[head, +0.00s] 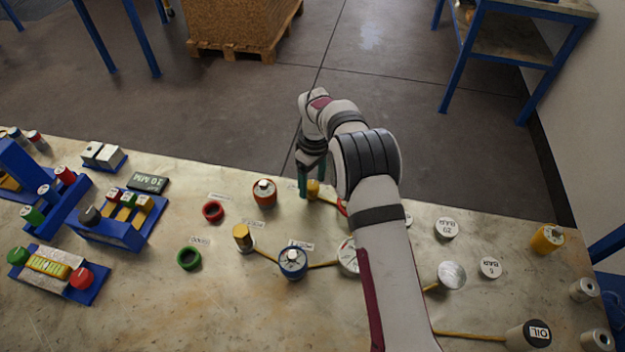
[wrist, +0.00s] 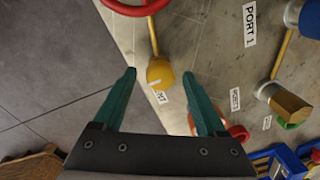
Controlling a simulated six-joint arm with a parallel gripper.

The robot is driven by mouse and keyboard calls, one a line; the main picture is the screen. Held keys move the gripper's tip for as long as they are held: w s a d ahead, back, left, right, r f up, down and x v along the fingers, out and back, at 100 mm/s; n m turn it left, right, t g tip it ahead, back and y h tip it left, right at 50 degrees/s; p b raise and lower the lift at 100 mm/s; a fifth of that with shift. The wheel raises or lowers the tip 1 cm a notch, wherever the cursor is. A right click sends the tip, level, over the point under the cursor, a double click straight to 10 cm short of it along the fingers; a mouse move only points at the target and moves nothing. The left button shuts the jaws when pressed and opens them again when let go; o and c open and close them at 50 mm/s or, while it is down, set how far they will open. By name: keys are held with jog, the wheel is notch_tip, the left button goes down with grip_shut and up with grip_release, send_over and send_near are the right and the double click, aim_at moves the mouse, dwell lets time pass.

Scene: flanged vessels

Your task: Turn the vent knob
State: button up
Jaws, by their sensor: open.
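A small yellow-brass knob (head: 314,189) sits near the far edge of the workbench, partly hidden by my gripper. It is likely the vent knob. In the wrist view the knob (wrist: 159,72) has a white mark on its face and a brass pipe running from it to a red ring-shaped part (wrist: 134,5). A label (wrist: 160,97) beside it is partly covered and hard to read. My gripper (wrist: 160,77) is open and empty, with its two green fingers on either side of the knob in that view. Whether the fingers touch it I cannot tell. My gripper (head: 309,184) reaches down at the knob in the head view.
An orange-red vessel (head: 264,192), a blue vessel (head: 293,264), a brass fitting (head: 242,236), a red ring (head: 212,211) and a green ring (head: 189,258) stand left of my arm. Blue racks (head: 122,232) fill the bench's left. Gauges and a yellow cylinder (head: 547,238) are right.

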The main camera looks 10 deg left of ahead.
grip_shut()
dwell(0.4)
jog(key=shift+m, duration=0.3)
jog(key=m, duration=0.3)
jog(key=shift+m, duration=0.4)
jog(key=m, duration=0.4)
jog(key=shift+m, duration=0.3)
jog(key=m, duration=0.4)
jog(key=shift+t, duration=0.3)
jog(key=shift+m, duration=2.4)
